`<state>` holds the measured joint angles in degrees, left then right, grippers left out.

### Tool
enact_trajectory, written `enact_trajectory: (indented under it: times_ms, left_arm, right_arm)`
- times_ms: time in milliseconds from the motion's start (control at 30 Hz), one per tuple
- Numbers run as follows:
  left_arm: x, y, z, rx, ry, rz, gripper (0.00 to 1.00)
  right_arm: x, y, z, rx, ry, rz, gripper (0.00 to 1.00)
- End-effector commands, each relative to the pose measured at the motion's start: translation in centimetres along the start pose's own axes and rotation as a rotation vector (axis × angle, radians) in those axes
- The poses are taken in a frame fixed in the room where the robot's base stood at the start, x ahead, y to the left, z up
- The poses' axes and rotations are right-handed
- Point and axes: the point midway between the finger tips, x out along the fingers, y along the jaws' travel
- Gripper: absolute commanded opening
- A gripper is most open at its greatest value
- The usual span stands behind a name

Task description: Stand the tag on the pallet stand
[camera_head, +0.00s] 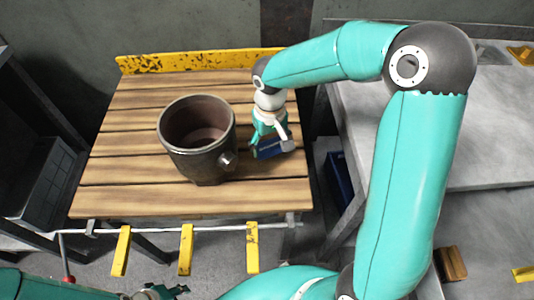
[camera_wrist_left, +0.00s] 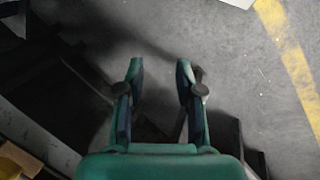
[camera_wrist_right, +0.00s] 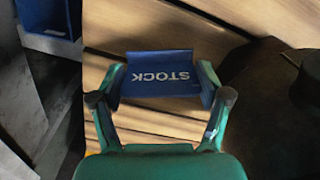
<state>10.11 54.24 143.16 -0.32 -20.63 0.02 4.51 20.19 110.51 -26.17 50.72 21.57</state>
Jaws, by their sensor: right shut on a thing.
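The blue tag with white "STOCK" lettering (camera_wrist_right: 160,78) is between the fingers of my right gripper (camera_wrist_right: 163,88) in the right wrist view. In the head view, my right gripper (camera_head: 271,140) holds the tag (camera_head: 268,151) low over the right side of the pallet stand (camera_head: 130,201), which has a wooden slatted top. I cannot tell whether the tag touches the slats. My left gripper (camera_wrist_left: 160,75) is open and empty above the grey floor in the left wrist view. It shows only partly at the bottom of the head view.
A dark metal pot (camera_head: 198,160) with a side stub stands on the slats left of the tag. A yellow rail (camera_head: 190,62) lines the stand's back edge. A grey table (camera_head: 440,150) is at the right. A blue bin (camera_head: 340,180) sits between. The front slats are bare.

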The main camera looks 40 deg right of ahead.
Motion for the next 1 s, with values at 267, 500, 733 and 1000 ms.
enact_trajectory:
  times_ms: [267,500,733,1000]
  left_arm:
    - [0.5,-0.2,0.0,0.0,0.0,0.0,0.36]
    - [0.5,-0.2,0.0,0.0,0.0,0.0,0.36]
    - [0.7,-0.2,0.0,0.0,0.0,0.0,0.36]
    - [0.7,-0.2,0.0,0.0,0.0,0.0,0.36]
  right_arm:
    - [3.7,0.1,0.1,0.0,-0.004,0.0,0.52]
    - [4.0,0.1,0.1,0.0,0.0,0.0,0.52]
    - [4.2,0.1,0.1,0.001,-0.001,0.0,0.88]
    - [4.1,0.1,0.1,0.001,-0.001,0.0,1.0]
